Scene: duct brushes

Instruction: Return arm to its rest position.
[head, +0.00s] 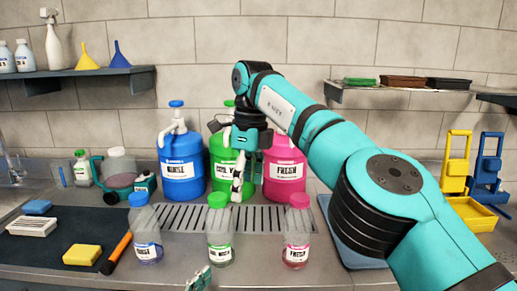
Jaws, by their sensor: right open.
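My right arm comes in from the lower right and reaches over the counter. Its gripper (238,188) points down in front of the green jug (222,158), just above the bottle with the green cap (219,245). It is open, and I see nothing held in it. The wrist hides part of the green jug and the left edge of the pink jug (284,170). A small grey-green tip (199,279) shows at the bottom edge, perhaps my left gripper; too little shows to tell its state.
A blue jug (181,165) stands left of the green one. Bottles with blue (146,240) and pink (297,245) caps stand in front of the drain grate (180,216). A dark mat (60,222) holds a yellow sponge (82,254). Yellow (455,160) and blue (487,165) wringers stand right.

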